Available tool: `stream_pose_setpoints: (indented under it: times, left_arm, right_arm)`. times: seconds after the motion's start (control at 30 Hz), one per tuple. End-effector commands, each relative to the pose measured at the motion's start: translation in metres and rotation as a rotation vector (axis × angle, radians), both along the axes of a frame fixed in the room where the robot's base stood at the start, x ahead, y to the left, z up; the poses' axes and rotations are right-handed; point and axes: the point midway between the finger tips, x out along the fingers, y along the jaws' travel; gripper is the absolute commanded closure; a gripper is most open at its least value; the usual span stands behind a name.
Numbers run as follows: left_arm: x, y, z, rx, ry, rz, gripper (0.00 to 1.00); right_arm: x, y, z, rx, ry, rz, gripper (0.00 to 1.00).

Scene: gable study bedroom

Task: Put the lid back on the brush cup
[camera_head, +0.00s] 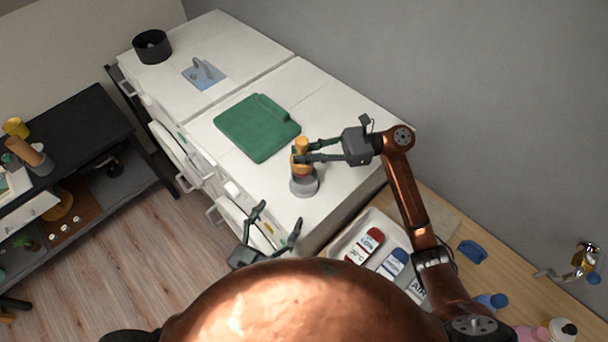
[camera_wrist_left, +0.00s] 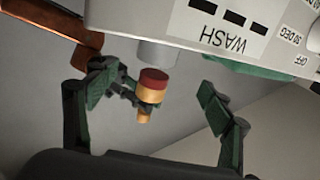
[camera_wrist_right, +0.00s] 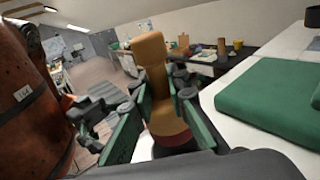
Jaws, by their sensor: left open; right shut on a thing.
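The lid (camera_head: 301,146), tan and orange with a knob and a red lower band, is held in my right gripper (camera_head: 304,156). The right fingers are shut around it; it also shows close in the right wrist view (camera_wrist_right: 152,75). The brush cup (camera_head: 304,185) is grey and stands on the white top near its front corner. The lid overlaps the cup's top in the head view; whether they touch I cannot tell. In the left wrist view the lid's red end (camera_wrist_left: 154,76) faces the grey cup (camera_wrist_left: 157,53). My left gripper (camera_head: 279,218) is open and empty, off the front edge.
A green folded item (camera_head: 257,128) lies behind the cup on the white top. A black pot (camera_head: 152,46) and a blue mat (camera_head: 204,73) are farther back. A white tray (camera_head: 346,226) with labelled items sits on the wooden surface at right. A dark shelf (camera_head: 90,130) stands at left.

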Motion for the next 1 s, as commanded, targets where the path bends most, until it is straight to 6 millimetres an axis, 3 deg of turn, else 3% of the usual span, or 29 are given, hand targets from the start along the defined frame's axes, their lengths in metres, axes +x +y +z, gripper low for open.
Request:
stream_pose_setpoints:
  times: [0.27, 0.8, 1.0]
  left_arm:
    - [0.008, -0.006, 0.001, 0.0, -0.003, -0.008, 0.26]
    - [0.084, -0.045, 0.001, 0.001, -0.004, -0.004, 0.26]
    - [0.102, -0.053, 0.0, 0.0, -0.002, -0.002, 0.26]
  right_arm:
    - [0.0, -0.003, 0.001, 0.001, -0.001, -0.007, 1.0]
    - [0.0, -0.001, 0.001, 0.0, -0.001, -0.002, 1.0]
    - [0.0, -0.001, 0.001, 0.0, -0.001, -0.002, 1.0]
